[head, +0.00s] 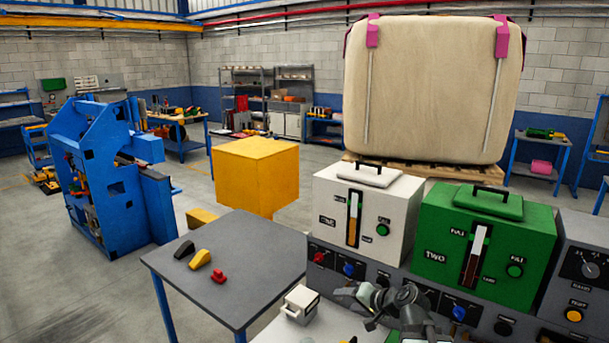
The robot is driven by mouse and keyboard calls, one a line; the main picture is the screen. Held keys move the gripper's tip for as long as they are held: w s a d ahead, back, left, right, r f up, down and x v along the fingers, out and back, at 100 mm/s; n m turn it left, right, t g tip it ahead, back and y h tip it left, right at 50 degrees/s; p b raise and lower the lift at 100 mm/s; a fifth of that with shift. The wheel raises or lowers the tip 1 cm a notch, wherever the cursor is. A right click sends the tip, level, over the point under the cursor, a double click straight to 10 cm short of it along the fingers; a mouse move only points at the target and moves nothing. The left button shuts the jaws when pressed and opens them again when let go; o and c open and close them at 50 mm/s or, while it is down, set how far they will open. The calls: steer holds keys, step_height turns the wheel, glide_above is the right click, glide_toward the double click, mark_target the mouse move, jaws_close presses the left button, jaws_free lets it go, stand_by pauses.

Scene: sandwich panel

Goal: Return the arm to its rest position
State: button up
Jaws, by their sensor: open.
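My gripper (366,302) shows at the bottom of the head view, right of centre. It is dark grey, and its jaws are apart with nothing seen between them. It is in front of the grey control panel (325,258), below the white box marked ONE (337,218). A small white block with a handle (299,304) is to its left on a pale surface. The lower part of my arm is cut off by the bottom edge of the view.
A green box marked TWO (440,262) stands right of the white one. A grey table (235,290) at left holds black, yellow and red pieces (201,258). Behind are a yellow block (253,180), a blue machine (105,180) and a large beige panel (432,90). Open floor lies left.

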steer(key=s+a+f+n+g+h, duration=0.2)
steer(key=s+a+f+n+g, duration=0.25)
steer(key=s+a+f, duration=0.2)
steer(key=s+d+f+g+h, duration=0.4)
steer(key=s+d, duration=0.5)
